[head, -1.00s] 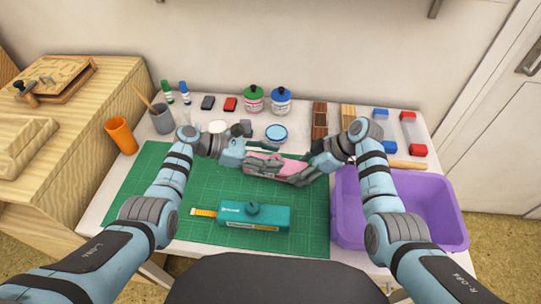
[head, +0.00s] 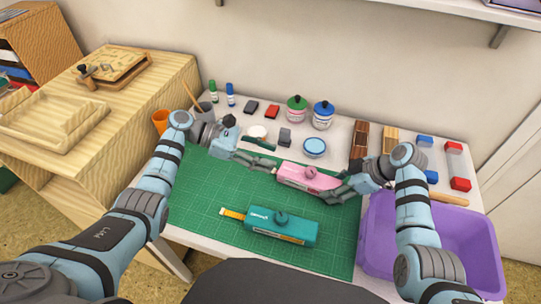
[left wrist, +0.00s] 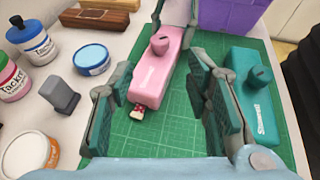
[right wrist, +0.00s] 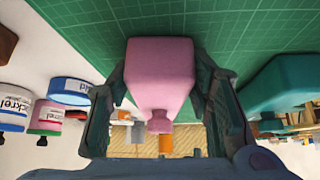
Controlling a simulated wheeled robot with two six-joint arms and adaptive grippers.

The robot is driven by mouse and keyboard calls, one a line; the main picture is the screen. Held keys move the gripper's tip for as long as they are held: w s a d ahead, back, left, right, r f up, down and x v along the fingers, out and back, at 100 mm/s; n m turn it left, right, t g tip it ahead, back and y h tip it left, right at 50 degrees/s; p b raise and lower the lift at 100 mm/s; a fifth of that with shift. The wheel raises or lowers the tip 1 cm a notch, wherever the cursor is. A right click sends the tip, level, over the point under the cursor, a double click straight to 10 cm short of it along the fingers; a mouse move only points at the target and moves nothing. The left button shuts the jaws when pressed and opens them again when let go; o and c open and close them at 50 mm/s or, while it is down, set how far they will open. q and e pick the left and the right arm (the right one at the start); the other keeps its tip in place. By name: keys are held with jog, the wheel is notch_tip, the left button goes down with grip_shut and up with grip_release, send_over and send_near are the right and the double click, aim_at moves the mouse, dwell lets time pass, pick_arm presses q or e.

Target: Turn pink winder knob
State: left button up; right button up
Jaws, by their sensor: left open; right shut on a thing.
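My left gripper (head: 266,155) is open and empty, up and to the left of the pink winder. In the left wrist view the pink winder (left wrist: 155,75) and its knob (left wrist: 160,44) lie beyond the open left fingers. A small red and white tip shows at its near end.
A teal winder (head: 283,226) with an orange strip lies on the mat (head: 205,200) in front. A purple bin (head: 375,250) stands at the right. Jars (head: 322,115), inkpads, a grey stamp (head: 285,137) and a blue tin (head: 314,147) stand behind.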

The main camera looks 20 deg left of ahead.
aim_at(310, 171)
pick_arm(q)
jog(key=d+f+n+y, duration=0.1)
jog(key=d+f+t+y, duration=0.1)
jog(key=f, duration=0.1)
jog(key=d+f+n+t+y, duration=0.1)
jog(key=f, duration=0.1)
jog(key=shift+s+f+n, duration=0.2)
jog(key=shift+s+n, duration=0.05)
jog(key=shift+n, duration=0.05)
jog(key=shift+s+d+f+n+t+y, duration=0.1)
jog(key=shift+d+n+t+y, duration=0.1)
jog(key=shift+n+t+y, duration=0.3)
jog(key=shift+d+f+n+t+y, duration=0.1)
jog(key=shift+d+n+t+y, duration=0.1)
jog(key=shift+n+t+y, duration=0.3)
jog(key=shift+s+r+n+t+y, duration=0.2)
jog(key=shift+r+n+t, duration=0.25)
jog(key=shift+t, duration=0.15)
jog(key=shift+s+r+n+t+y, duration=0.1)
jog(key=shift+r+n+t+y, duration=0.15)
jog(key=shift+n+t, duration=0.3)
jog(key=s+d+r+n+t, duration=0.2)
jog(key=s+r, duration=0.2)
jog(key=s, duration=0.2)
pick_arm(e)
jog(key=shift+s, duration=0.1)
pick_arm(q)
jog(key=x, duration=1.1)
jog(key=shift+w+r, duration=0.15)
grip_shut()
